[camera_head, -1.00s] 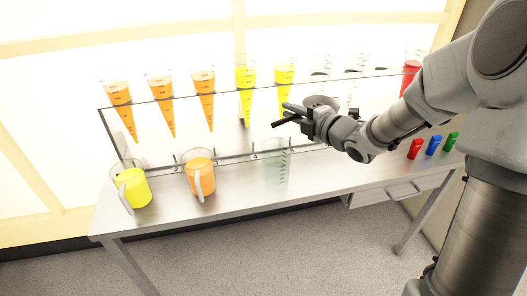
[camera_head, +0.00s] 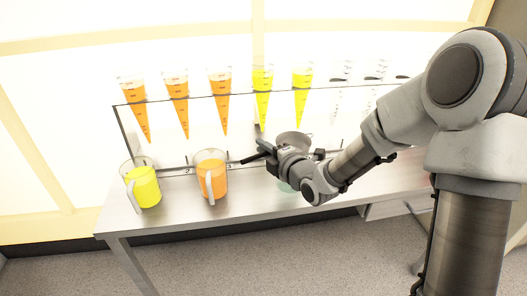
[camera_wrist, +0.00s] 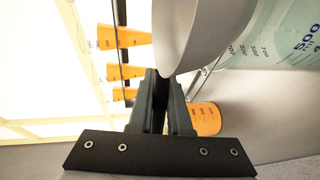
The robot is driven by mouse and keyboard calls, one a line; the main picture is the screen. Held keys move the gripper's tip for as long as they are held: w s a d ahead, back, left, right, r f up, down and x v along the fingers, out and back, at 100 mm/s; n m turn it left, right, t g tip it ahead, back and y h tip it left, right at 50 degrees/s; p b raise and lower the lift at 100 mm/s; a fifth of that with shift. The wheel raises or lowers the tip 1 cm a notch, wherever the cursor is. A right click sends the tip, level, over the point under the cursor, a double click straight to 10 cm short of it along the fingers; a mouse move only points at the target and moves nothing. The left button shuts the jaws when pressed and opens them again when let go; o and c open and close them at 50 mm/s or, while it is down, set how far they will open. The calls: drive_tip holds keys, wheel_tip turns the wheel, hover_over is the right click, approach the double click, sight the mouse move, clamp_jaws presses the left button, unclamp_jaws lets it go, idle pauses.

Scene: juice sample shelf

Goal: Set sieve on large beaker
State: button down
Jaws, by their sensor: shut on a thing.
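The sieve (camera_head: 294,139) is a grey bowl held by my gripper (camera_head: 264,155). It also shows large in the wrist view (camera_wrist: 192,30), where the fingers (camera_wrist: 160,78) are shut on its edge. The large beaker is clear and greenish; a small part of it (camera_head: 286,187) shows below my gripper in the head view, and the rest is hidden behind my gripper and arm. In the wrist view the beaker (camera_wrist: 275,45), with its volume marks, is right beside the sieve. I cannot tell whether the sieve touches the beaker's rim.
A jug of orange juice (camera_head: 211,178) and a jug of yellow juice (camera_head: 142,187) stand on the steel table (camera_head: 172,212) to the left. A clear rack (camera_head: 150,102) with several juice cones stands behind. The table's front edge is clear at the left.

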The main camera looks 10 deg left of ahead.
drive_tip(key=c, duration=0.9)
unclamp_jaws()
drive_tip(key=shift+o, duration=0.2)
drive_tip(key=s+d+r+m+g+h+p, duration=0.1)
drive_tip(key=s+d+r+m+h, duration=0.35)
drive_tip(key=s+d+m, duration=0.4)
drive_tip(key=s+d+r+m+g+h+p, duration=0.1)
drive_tip(key=s+d+r+m+h, duration=0.3)
drive_tip(key=d, duration=0.7)
drive_tip(key=s+r+m+g, duration=0.1)
drive_tip(key=s+m+g, duration=0.1)
drive_tip(key=s+m, duration=0.4)
drive_tip(key=s+d+r+m+g+h, duration=0.1)
drive_tip(key=s+m, duration=0.5)
drive_tip(key=s, duration=0.6)
drive_tip(key=shift+s+r+m+g, duration=0.4)
drive_tip(key=shift+r+g, duration=0.2)
drive_tip(key=shift+g, duration=0.4)
